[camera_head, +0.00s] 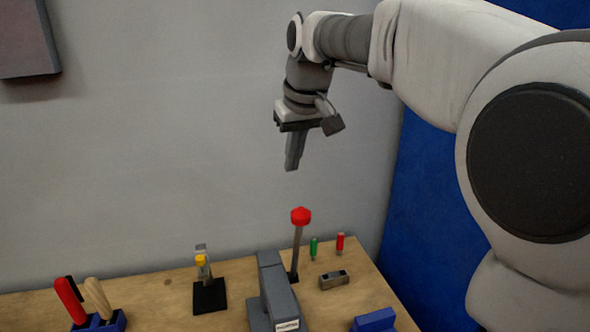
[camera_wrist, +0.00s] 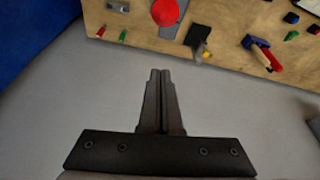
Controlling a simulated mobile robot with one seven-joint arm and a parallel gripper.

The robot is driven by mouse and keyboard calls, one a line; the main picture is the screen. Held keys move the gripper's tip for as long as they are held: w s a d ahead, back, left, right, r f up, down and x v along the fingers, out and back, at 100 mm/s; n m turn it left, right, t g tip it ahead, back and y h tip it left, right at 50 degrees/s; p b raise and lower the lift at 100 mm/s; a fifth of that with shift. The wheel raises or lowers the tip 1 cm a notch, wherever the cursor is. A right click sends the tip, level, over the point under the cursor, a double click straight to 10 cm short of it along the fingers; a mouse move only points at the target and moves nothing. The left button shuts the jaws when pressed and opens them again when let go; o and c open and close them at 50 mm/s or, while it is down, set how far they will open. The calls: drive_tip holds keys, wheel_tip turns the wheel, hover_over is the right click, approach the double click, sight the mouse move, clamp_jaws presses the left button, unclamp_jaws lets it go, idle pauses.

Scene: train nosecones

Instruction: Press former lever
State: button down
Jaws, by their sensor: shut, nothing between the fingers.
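The former lever stands upright on the wooden bench, with a red knob (camera_head: 300,216) on top of a grey rod (camera_head: 296,250). It rises behind the grey former body (camera_head: 275,290). My gripper (camera_head: 291,168) is shut and empty, pointing down in the air above the red knob and apart from it. In the wrist view my gripper's fingers (camera_wrist: 160,75) are together, and the red knob (camera_wrist: 165,12) shows at the top edge, just beyond the fingertips in the picture. The lever's rod is mostly hidden there.
On the bench (camera_head: 160,290) stand a green tool (camera_head: 313,247), a red tool (camera_head: 340,243), a small metal block (camera_head: 334,279), a black stand with a yellow top (camera_head: 208,290) and a blue holder with handles (camera_head: 97,320). A grey wall lies behind. The air around my gripper is clear.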

drive_tip(key=x, duration=0.9)
drive_tip(key=s, duration=0.1)
drive_tip(key=s+d+p, duration=0.1)
drive_tip(key=s, duration=0.1)
drive_tip(key=shift+s+d+r, duration=0.2)
drive_tip(key=shift+s+d, duration=0.1)
drive_tip(key=shift+d, duration=0.05)
drive_tip(key=shift+s+f, duration=0.1)
drive_tip(key=shift+f, duration=0.05)
